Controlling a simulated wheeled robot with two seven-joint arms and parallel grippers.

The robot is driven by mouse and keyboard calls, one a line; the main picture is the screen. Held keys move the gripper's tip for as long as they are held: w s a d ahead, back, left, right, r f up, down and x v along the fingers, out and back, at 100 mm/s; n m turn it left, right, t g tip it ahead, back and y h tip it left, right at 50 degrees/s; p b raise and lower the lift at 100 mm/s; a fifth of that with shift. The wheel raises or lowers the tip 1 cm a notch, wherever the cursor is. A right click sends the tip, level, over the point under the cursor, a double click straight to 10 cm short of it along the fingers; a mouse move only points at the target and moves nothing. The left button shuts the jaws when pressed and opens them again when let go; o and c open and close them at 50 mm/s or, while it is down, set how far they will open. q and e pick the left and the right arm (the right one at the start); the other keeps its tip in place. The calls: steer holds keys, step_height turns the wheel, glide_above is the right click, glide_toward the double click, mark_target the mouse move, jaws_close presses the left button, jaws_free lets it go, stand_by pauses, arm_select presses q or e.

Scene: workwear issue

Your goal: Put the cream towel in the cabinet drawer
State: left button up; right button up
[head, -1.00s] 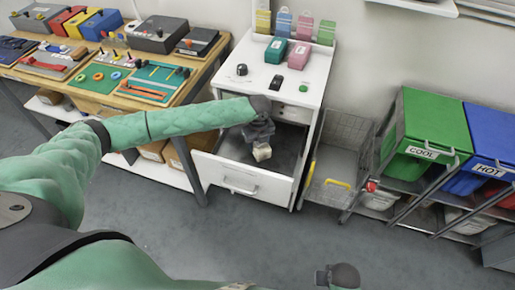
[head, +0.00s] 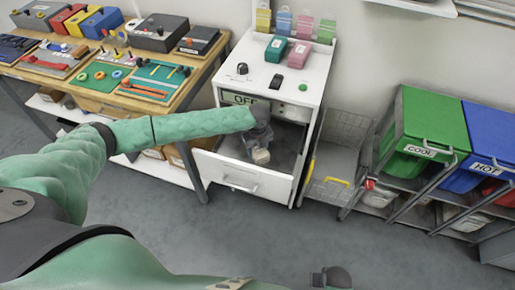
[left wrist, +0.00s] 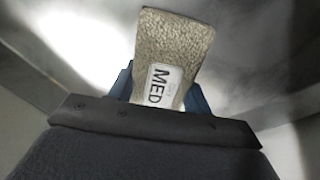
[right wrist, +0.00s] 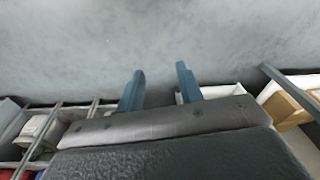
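The cream towel (head: 260,155) is a small folded bundle held at the tip of my left gripper (head: 256,146). In the left wrist view the towel (left wrist: 172,52) sticks out between the blue fingers and shows a label reading "MED". My left gripper is shut on it, over the open cabinet drawer (head: 240,180). The drawer is pulled out at the front of the white cabinet (head: 303,87); its grey inside looks empty. I cannot tell if the towel touches the drawer floor. My right gripper (right wrist: 160,85) is open and empty, above bare floor.
A wire basket cart (head: 337,165) stands just right of the cabinet. Green (head: 430,125) and blue (head: 487,140) bins labelled COOL and HOT stand further right. A wooden table (head: 115,88) with tool trays is at the left. The floor in front is clear.

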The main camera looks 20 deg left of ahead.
arm_select(q)
steer(key=o, duration=0.4)
steer(key=shift+o, duration=0.2)
steer(key=shift+r, duration=0.25)
step_height(320, 180, up, 12)
steer(key=b, duration=0.2)
steer(key=shift+f, duration=0.15)
arm_select(e)
step_height(320, 180, up, 10)
steer(key=shift+w+a, duration=0.35)
steer(key=shift+w, duration=0.05)
steer(key=shift+f, duration=0.15)
